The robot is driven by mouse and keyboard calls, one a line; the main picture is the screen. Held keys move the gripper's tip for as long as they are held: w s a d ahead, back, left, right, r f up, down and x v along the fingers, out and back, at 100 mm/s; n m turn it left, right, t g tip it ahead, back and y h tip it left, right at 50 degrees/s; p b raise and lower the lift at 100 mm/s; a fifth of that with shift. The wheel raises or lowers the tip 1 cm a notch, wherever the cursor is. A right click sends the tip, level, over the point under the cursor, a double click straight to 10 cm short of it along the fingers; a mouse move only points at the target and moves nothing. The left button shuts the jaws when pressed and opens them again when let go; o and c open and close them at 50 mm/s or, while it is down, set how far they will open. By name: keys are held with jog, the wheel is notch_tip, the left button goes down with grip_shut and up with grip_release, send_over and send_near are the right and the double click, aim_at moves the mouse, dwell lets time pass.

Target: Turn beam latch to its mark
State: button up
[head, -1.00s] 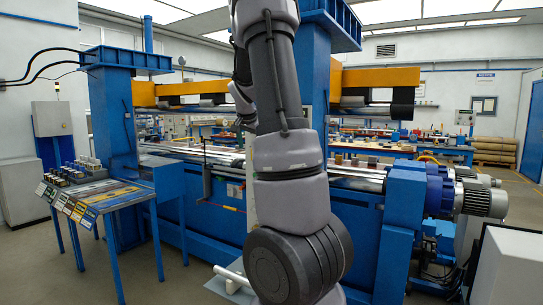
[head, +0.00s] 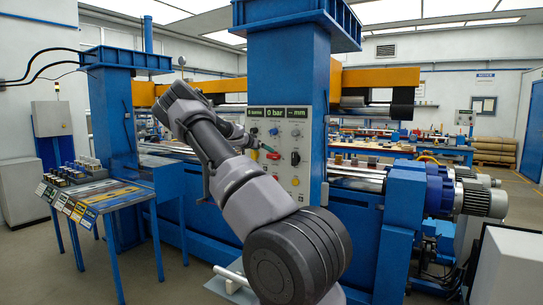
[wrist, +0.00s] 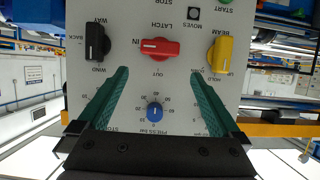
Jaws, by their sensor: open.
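The beam latch is a red handle (wrist: 160,48) under the word LATCH on a pale control panel (wrist: 140,18), with OUT and IN marks beside it. The wrist view appears upside down, and the handle lies crosswise there. My gripper (wrist: 159,72) is open, its two green fingers wide apart, empty. In the wrist view its fingertips end just short of the red handle, one toward each side, with no contact visible. In the head view the gripper (head: 262,149) is in front of the panel, and the red handle (head: 273,156) shows small beside a green finger.
A black handle (wrist: 97,42) and a yellow handle (wrist: 221,55) flank the latch. A blue pressure knob (wrist: 155,112) shows between the fingers. The panel sits on a blue column (head: 285,75). A blue table (head: 105,195) with labels stands left.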

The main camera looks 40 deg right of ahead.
aim_at(271, 154)
jog(key=x, duration=0.9)
jog(key=shift+f, duration=0.2)
jog(key=c, duration=1.1)
